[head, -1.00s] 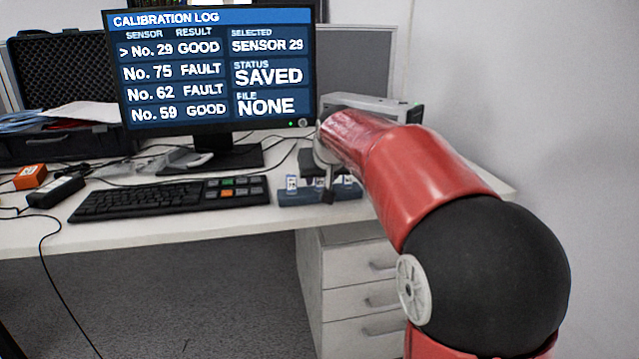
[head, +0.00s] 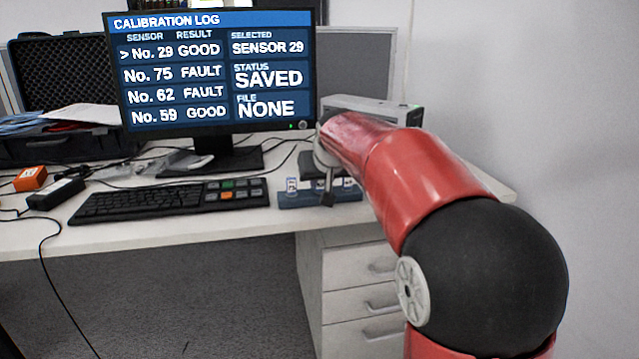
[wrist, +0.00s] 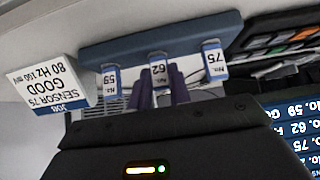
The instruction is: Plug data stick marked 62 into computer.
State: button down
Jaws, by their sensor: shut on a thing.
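The data stick marked 62 (wrist: 159,72) is the middle of three sticks at the blue rack (wrist: 125,48) in the wrist view. My gripper (wrist: 161,92) is shut on it, with its dark fingers on either side just below the label. I cannot tell whether the stick is still seated in the rack. Sticks marked 59 (wrist: 111,80) and 75 (wrist: 213,60) stand to either side. In the head view the rack (head: 335,196) lies at the desk's front, with my gripper (head: 326,196) over its middle. A grey box (head: 375,107), possibly the computer, stands behind my arm. Its port is not visible.
The monitor (head: 212,70) shows sensor 29 selected, status saved, file none. A keyboard (head: 150,200) with a coloured keypad lies left of the rack. A white card (wrist: 48,85) in the wrist view reads sensor 75, good. Cables and an orange box (head: 31,178) lie at left.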

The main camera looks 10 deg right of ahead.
jog(key=shift+r+p, duration=0.6)
jog(key=shift+r, duration=0.2)
dwell(0.9)
jog(key=shift+r+p, duration=1.3)
jog(key=shift+r, duration=0.4)
